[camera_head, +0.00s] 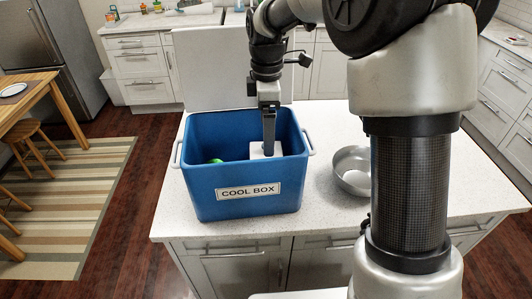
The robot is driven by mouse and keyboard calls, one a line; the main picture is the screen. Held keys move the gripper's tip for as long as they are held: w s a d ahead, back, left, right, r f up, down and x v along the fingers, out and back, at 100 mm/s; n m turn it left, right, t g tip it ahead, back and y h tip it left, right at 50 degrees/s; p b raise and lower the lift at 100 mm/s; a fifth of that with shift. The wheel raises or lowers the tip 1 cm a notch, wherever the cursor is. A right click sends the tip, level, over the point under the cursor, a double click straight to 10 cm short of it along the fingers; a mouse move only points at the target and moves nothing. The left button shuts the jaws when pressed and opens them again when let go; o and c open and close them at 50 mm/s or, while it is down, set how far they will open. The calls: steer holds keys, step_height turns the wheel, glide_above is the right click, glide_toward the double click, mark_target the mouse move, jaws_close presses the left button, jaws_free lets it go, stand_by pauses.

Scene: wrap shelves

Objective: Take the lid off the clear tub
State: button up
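My gripper (268,145) points down inside a blue box (205,190) labelled "COOL BOX", on its right side. Its fingertips are at a small white block-like thing (257,150) in the box. I cannot tell whether they touch or grip it, or whether the fingers are open. I cannot make out a clear tub or its lid; the white thing may be part of it. The box's front wall hides most of its inside.
A round green thing (216,161) lies in the box at left. A metal bowl (350,172) stands on the pale counter (330,213) to the right, partly behind my arm. A pale upright panel (212,70) rises behind the box. The counter's front left corner is clear.

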steer(key=shift+w+a+f, duration=0.1)
steer(key=shift+w+f, duration=0.05)
steer(key=shift+f, duration=2.95)
steer(key=shift+c, duration=0.2)
steer(key=c, duration=1.1)
